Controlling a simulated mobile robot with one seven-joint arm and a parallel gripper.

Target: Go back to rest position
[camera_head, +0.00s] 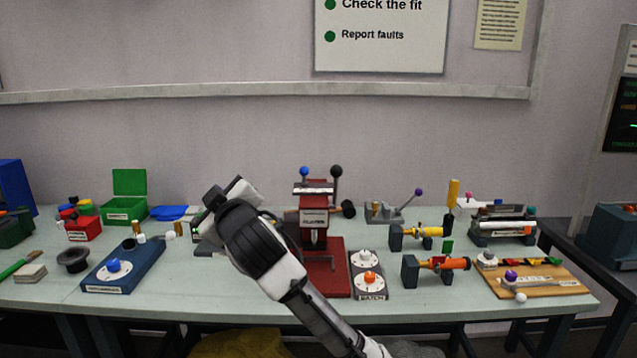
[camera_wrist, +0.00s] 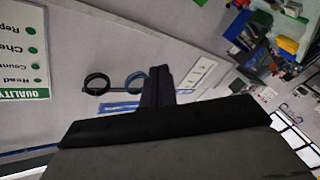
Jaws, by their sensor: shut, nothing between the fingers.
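My arm reaches up from the bottom of the head view over the middle of the bench. My gripper shows in the wrist view (camera_wrist: 158,78) with its dark fingers together and nothing between them. In the head view the fingers are hard to make out behind the wrist. A yellow tube (camera_head: 428,231) and an orange tube (camera_head: 446,264) lie in dark stands on the right half of the bench, apart from my arm.
The bench (camera_head: 215,303) holds a dark red press (camera_head: 325,260) just right of my arm, a blue base (camera_head: 125,272) to the left, a grey switch box (camera_head: 369,280) and a wooden board (camera_head: 540,284). The wrist view shows the wall, a poster (camera_wrist: 22,45) and two rings.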

